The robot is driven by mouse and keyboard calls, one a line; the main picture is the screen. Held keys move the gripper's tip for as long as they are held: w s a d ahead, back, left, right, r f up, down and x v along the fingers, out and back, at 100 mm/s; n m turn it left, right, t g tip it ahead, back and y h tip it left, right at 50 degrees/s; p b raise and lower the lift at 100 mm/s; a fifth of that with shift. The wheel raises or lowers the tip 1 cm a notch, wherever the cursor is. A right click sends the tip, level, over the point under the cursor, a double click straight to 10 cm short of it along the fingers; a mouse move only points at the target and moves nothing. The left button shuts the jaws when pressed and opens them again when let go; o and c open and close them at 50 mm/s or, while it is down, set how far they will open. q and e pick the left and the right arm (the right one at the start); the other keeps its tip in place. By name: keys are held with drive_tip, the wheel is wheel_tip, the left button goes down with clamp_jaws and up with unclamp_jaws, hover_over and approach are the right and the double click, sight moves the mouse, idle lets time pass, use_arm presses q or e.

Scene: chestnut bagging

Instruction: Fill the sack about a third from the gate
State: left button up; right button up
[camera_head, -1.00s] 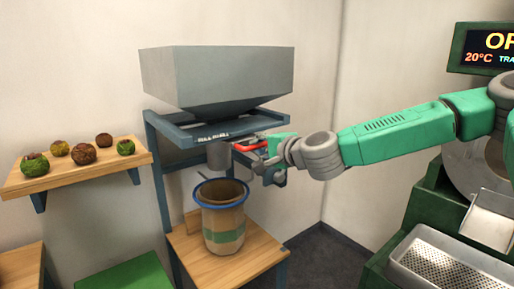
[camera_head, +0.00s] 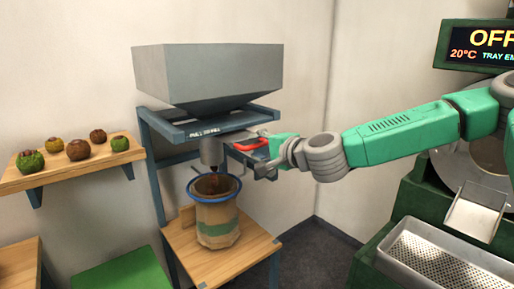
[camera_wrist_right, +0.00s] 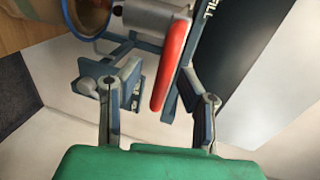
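The sack (camera_head: 217,222) stands open on a small wooden stand under the hopper's spout (camera_head: 211,151), its mouth around a blue ring (camera_head: 196,198). Dark brown pieces show between the spout and the sack's mouth, and brown contents show inside; the fill level is hard to judge. My right gripper (camera_head: 262,152) is at the gate's red handle (camera_head: 248,146). In the right wrist view the red handle (camera_wrist_right: 171,65) lies between the spread fingers of my right gripper (camera_wrist_right: 160,88), nearer the right finger, with a gap to the left one. My left gripper is out of view.
The grey hopper (camera_head: 208,75) sits on a blue frame above the stand (camera_head: 245,262). A wall shelf (camera_head: 15,181) at the left holds several chestnuts in green or brown husks. A green machine with a display (camera_head: 480,44) and a perforated tray (camera_head: 398,253) stands at the right.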

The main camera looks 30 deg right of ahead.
sight(259, 146)
drive_tip(key=shift+s+d, duration=0.15)
drive_tip(key=v, duration=0.5)
drive_tip(key=shift+r, duration=0.15)
drive_tip(key=shift+v, duration=1)
idle(0.8)
